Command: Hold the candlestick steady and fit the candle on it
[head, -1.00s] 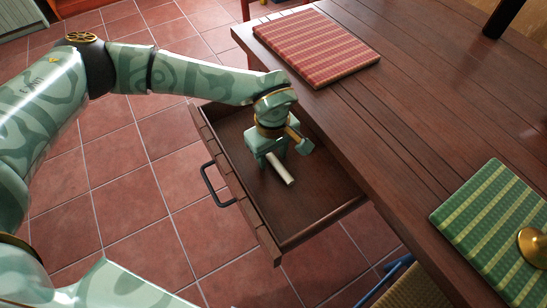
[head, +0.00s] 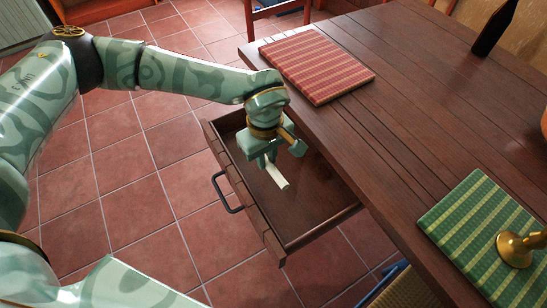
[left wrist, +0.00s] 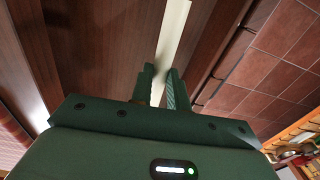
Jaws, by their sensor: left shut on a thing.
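A white candle (head: 277,177) is in my left gripper (head: 266,162), over the open drawer (head: 315,205). The left fingers are shut on it near one end, and the rest sticks out toward the lower right in the head view. In the left wrist view the candle (left wrist: 172,35) runs up and away from between the fingertips (left wrist: 158,75). The brass candlestick (head: 515,248) stands on the green striped placemat (head: 465,215) at the right edge of the head view; only its base and part of its stem show. My right gripper is not in view.
The drawer with a black handle (head: 226,192) juts out from the wooden table (head: 400,110). A red striped placemat (head: 316,65) lies at the table's far left. A dark bottle (head: 494,28) stands at the back right. The middle of the table is clear.

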